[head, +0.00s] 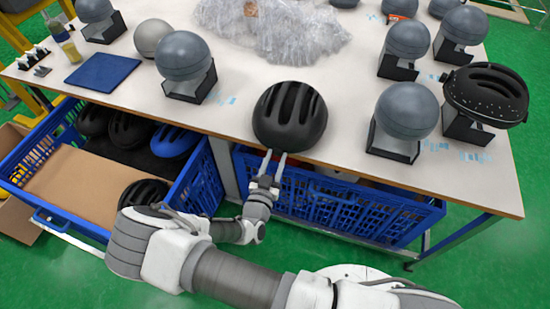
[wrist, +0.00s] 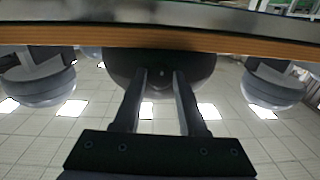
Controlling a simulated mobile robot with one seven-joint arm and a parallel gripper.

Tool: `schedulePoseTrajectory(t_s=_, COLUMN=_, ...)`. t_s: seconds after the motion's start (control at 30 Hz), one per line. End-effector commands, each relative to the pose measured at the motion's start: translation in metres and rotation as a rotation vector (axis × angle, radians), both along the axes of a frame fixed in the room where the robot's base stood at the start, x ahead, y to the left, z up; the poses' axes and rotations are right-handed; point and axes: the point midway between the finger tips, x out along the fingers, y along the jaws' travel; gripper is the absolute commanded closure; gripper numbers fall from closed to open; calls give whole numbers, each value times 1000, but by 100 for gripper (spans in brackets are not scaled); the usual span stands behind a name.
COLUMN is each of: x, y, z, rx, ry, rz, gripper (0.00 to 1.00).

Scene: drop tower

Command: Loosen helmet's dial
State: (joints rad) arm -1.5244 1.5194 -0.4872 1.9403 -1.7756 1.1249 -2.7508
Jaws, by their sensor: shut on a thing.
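A black vented helmet (head: 290,115) sits at the near edge of the white table, in the middle of the head view. My gripper (head: 276,153) reaches up from below to the helmet's near lower rim. In the wrist view the helmet (wrist: 205,80) is a dark round shape beyond my gripper (wrist: 160,72). The two fingers stand a small gap apart, shut on the dial part at the helmet's rim. The dial itself is dark and mostly hidden, so its turn position cannot be told.
The white table (head: 245,90) holds several grey head forms, such as one at right (head: 407,112), and another black helmet (head: 485,92) on a stand. A plastic-wrapped heap (head: 270,30) lies behind. Blue crates (head: 340,210) sit below the table edge, one left (head: 205,180) with helmets.

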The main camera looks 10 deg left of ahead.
Motion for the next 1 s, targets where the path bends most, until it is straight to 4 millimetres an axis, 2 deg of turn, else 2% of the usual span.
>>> schedulePoseTrajectory(t_s=0.33, x=0, y=0, z=1, rx=-130, ry=2, rz=0, gripper=100)
schedulePoseTrajectory(t_s=0.87, x=0, y=0, z=1, rx=-149, ry=3, rz=0, gripper=100)
schedulePoseTrajectory(t_s=0.9, x=0, y=0, z=1, rx=-149, ry=3, rz=0, gripper=52)
schedulePoseTrajectory(t_s=1.0, x=0, y=0, z=1, rx=-148, ry=3, rz=0, gripper=34)
